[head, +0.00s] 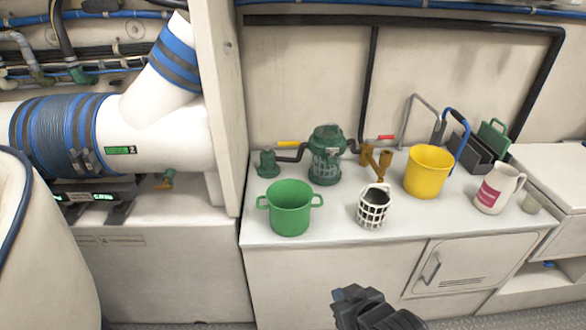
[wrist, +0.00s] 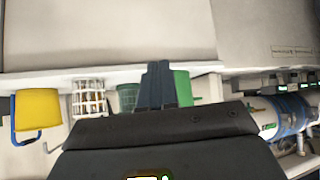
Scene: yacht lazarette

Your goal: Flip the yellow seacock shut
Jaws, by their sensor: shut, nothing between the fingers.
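The yellow seacock handle (head: 288,143) lies roughly level at the back of the white counter, above a dark pipe between a small green fitting (head: 268,163) and the green strainer (head: 326,155). It is small in the head view, and I cannot make it out in the wrist view. My gripper (head: 350,294) is low in the head view, in front of the counter and well away from the handle. In the wrist view its dark fingers (wrist: 158,85) are together and empty, in front of the green pot.
A green pot (head: 290,210) stands in front of the handle. A white basket (head: 373,207), yellow bucket (head: 428,172) and white jug (head: 498,188) stand to the right. A red handle (head: 386,137) is on a brass fitting (head: 374,161). A white post (head: 216,100) rises at left.

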